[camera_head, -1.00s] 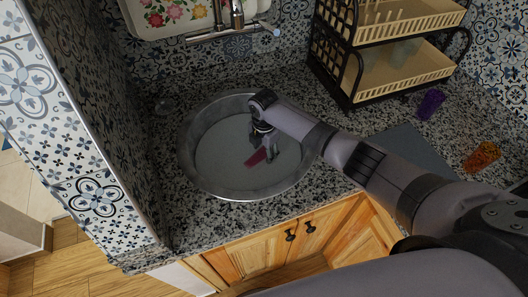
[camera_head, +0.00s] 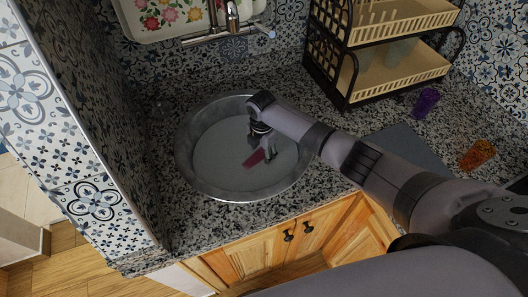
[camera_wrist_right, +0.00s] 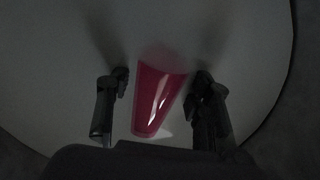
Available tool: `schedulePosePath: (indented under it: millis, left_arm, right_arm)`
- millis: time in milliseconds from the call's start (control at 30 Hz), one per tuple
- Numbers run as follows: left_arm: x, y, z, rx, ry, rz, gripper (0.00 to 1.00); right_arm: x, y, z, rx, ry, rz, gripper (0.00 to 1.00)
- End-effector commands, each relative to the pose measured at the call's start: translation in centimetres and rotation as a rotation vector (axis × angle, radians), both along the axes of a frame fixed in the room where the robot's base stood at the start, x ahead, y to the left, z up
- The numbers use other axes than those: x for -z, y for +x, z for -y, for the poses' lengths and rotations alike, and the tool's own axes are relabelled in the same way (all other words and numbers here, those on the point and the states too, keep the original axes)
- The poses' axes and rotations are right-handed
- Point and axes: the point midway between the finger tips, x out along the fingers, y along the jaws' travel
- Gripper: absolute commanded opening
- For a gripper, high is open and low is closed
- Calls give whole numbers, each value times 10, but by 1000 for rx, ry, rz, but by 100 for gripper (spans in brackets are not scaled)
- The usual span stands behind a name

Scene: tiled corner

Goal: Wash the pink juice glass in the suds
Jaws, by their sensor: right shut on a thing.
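The pink juice glass (camera_head: 254,158) is in the round metal sink (camera_head: 186,160), tilted, at the pale grey suds (camera_head: 222,150). My right gripper (camera_head: 266,150) reaches down into the sink and is shut on the glass. In the right wrist view the pink glass (camera_wrist_right: 157,98) lies between the two dark fingers (camera_wrist_right: 160,105), and its far end fades into the grey surface. How deep the glass sits in the suds is hard to tell. My left gripper is not in view.
A faucet (camera_head: 232,18) stands behind the sink. A two-tier dish rack (camera_head: 385,80) is at the back right. A purple glass (camera_head: 426,101) and an orange glass (camera_head: 477,154) are on the granite counter at the right, near a grey mat (camera_head: 408,146).

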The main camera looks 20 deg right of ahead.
Motion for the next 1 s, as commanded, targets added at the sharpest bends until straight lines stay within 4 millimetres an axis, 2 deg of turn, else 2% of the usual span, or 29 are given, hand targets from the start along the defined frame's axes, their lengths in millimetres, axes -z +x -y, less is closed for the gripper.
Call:
schedulePosePath:
  millis: [233, 667, 1000]
  left_arm:
    - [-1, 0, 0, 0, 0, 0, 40]
    - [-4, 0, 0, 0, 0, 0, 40]
    - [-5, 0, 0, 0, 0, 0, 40]
  right_arm:
    - [0, 0, -4, 0, 0, 1, 17]
    - [0, 0, 9, 1, 0, 0, 17]
    - [-1, 0, -1, 0, 1, 0, 17]
